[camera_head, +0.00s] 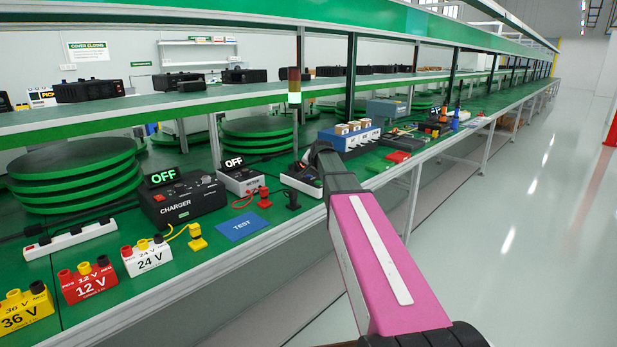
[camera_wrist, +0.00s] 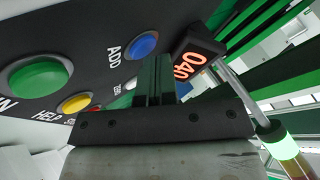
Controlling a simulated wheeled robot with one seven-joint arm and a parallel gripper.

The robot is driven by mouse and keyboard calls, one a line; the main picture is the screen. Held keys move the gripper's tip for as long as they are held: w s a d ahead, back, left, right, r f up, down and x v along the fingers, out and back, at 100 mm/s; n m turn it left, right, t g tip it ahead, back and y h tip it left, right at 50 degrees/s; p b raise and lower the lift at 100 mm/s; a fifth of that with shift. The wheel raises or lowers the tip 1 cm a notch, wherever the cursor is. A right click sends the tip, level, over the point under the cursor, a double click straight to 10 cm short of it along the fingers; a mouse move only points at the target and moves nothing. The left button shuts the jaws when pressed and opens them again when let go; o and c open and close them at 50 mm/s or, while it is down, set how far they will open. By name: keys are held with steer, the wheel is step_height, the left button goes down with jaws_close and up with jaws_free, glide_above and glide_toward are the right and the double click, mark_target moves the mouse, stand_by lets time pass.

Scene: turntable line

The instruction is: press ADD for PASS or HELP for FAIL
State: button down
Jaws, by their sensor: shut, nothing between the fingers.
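In the wrist view a dark panel carries a blue button (camera_wrist: 143,44) by the ADD label (camera_wrist: 114,52), a yellow button (camera_wrist: 75,103) by the HELP label, and a large green button (camera_wrist: 38,78). My gripper (camera_wrist: 155,62) is shut and empty. Its fingertips appear just below the blue button in the picture; I cannot tell whether they touch the panel. A display (camera_wrist: 188,66) reads 040 in red. In the head view my gripper (camera_head: 320,150) is over the dark panel box (camera_head: 302,180), whose buttons are too small to read. The signal tower (camera_head: 294,88) glows green at its lowest segment.
A charger (camera_head: 182,202) and a white box (camera_head: 241,181) each show OFF. A blue TEST mat (camera_head: 238,226) and several voltage blocks (camera_head: 90,284) lie to the left. A blue bin with boxes (camera_head: 350,138) is beyond my gripper.

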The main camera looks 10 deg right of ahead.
steer(key=shift+r, duration=0.65)
steer(key=shift+r, duration=2.5)
